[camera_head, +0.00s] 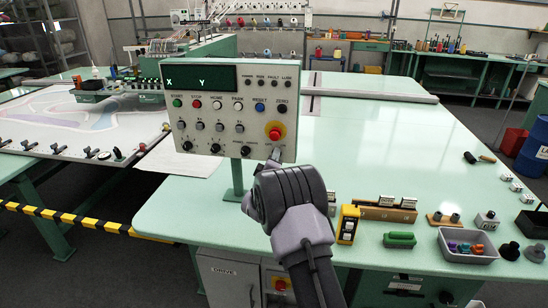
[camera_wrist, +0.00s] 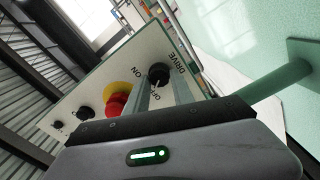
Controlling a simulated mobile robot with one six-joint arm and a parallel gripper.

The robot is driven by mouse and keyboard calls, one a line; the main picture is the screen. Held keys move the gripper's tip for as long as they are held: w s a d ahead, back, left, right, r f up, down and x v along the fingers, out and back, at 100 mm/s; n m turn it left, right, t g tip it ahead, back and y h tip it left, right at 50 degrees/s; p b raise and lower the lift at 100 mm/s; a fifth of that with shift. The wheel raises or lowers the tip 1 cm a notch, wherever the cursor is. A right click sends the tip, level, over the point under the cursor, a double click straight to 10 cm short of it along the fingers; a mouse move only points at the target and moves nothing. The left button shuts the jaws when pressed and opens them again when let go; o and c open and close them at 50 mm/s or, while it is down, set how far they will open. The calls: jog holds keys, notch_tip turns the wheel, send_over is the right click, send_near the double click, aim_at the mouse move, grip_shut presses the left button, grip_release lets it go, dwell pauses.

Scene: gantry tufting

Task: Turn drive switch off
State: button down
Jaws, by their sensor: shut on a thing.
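The drive switch (camera_wrist: 158,75) is a black round knob on the white control panel (camera_wrist: 75,105), with DRIVE, ON and OFF printed around it. In the wrist view my gripper (camera_wrist: 162,88) has its two grey fingers at the knob, one on each side, shut on it. Which mark the knob points to is too small to tell surely. In the head view my gripper (camera_head: 275,156) reaches the lower right corner of the control panel (camera_head: 205,125), and the knob is hidden there. A red emergency button on a yellow ring (camera_head: 275,132) sits just above the gripper.
The panel stands on a green post (camera_head: 237,180) on a pale green table (camera_head: 385,140). To the right lie a yellow device (camera_head: 348,224), a green brush (camera_head: 399,240) and a grey tray (camera_head: 467,246). A DRIVE cabinet (camera_head: 228,275) stands below. The table's middle is clear.

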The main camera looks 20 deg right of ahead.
jog(key=shift+n, duration=0.3)
dwell(0.4)
jog(key=c, duration=1.1)
grip_release()
jog(key=p+v, duration=0.2)
jog(key=v, duration=1.5)
jog(key=shift+s+a, duration=0.2)
